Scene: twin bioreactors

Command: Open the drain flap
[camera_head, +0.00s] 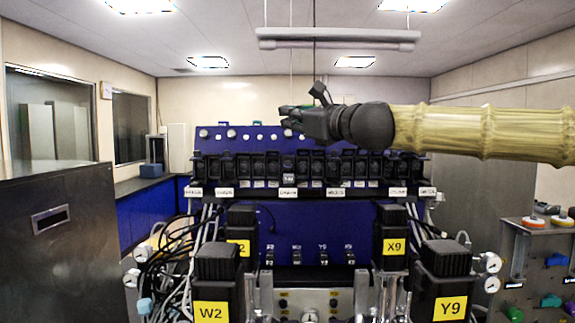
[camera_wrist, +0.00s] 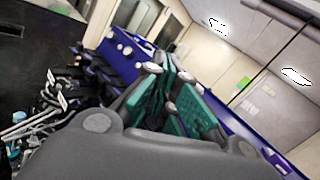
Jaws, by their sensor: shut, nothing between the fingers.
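My gripper (camera_head: 290,118) is raised in front of the blue back panel, its dark fingers pointing left. It is shut and empty. In the wrist view its grey and green fingers (camera_wrist: 165,75) come together ahead of the camera. I cannot pick out the drain flap in either view. The twin bioreactor rig stands below the arm, with black blocks labelled W2 (camera_head: 217,270), X9 (camera_head: 391,235) and Y9 (camera_head: 445,275). A metal front panel (camera_head: 325,302) with small knobs shows at the bottom between them. The lower parts of the rig are out of view.
A row of black modules (camera_head: 310,165) runs across the rig under my gripper. Loose cables and tubes (camera_head: 165,260) hang at its left. A dark cabinet (camera_head: 60,235) stands at the left, and a grey panel with coloured knobs (camera_head: 535,265) at the right. The air around my gripper looks clear.

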